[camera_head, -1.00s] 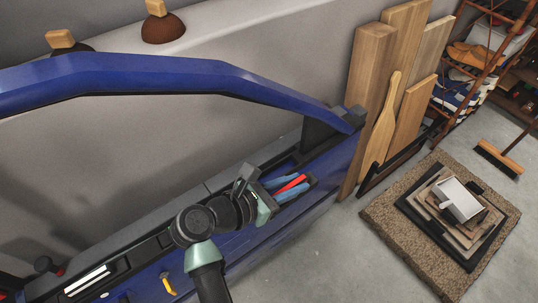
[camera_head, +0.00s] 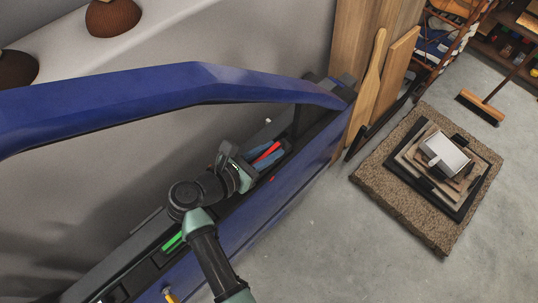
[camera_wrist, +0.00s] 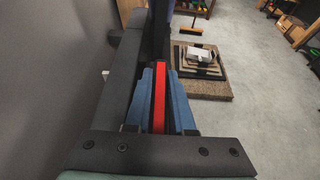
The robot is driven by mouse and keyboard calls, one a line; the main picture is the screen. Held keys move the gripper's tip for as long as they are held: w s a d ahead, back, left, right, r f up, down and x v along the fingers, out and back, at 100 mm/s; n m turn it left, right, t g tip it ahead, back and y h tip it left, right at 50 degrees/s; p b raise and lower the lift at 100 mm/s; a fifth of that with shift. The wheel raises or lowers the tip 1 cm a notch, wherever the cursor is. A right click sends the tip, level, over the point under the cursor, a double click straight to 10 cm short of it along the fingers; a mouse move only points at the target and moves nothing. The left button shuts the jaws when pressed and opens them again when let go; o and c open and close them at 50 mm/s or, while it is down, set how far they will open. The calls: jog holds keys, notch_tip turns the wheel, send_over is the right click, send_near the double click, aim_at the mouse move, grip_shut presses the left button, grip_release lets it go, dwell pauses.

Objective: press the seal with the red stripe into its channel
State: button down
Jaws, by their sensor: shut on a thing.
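The red-striped seal (camera_wrist: 160,98) shows in the wrist view as a straight red strip running away from me between two blue finger pads. My gripper (camera_head: 267,153) is shut on it, with a pad on each side. In the head view the red strip (camera_head: 266,152) lies between the blue pads, over the top edge of the blue car door (camera_head: 255,215), near its far right end. The channel under the seal is hidden by my fingers, so I cannot tell whether the seal sits inside it.
The blue window frame (camera_head: 190,82) arches above and behind my arm. A green strip (camera_head: 172,242) lies along the door's top edge, left of my wrist. Wooden boards (camera_head: 395,75) lean past the door's right end. Stacked mats (camera_head: 425,185) lie on the floor; the floor between is clear.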

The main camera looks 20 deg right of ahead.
notch_tip(320, 180, down, 2)
jog(key=shift+f, duration=0.25)
jog(key=shift+f, duration=0.1)
jog(key=shift+s+f+b, duration=0.15)
jog(key=shift+f+b, duration=0.45)
jog(key=shift+b, duration=0.15)
jog(key=c, duration=0.8)
grip_release()
jog(key=shift+f, duration=0.1)
jog(key=shift+o, duration=0.2)
jog(key=shift+a+r+p, duration=0.1)
jog(key=shift+r+p, duration=0.7)
jog(key=v, duration=1.1)
jog(key=shift+a+r+b, duration=0.2)
jog(key=shift+a+b, duration=0.1)
jog(key=shift+a, duration=0.05)
jog(key=shift+s, duration=0.1)
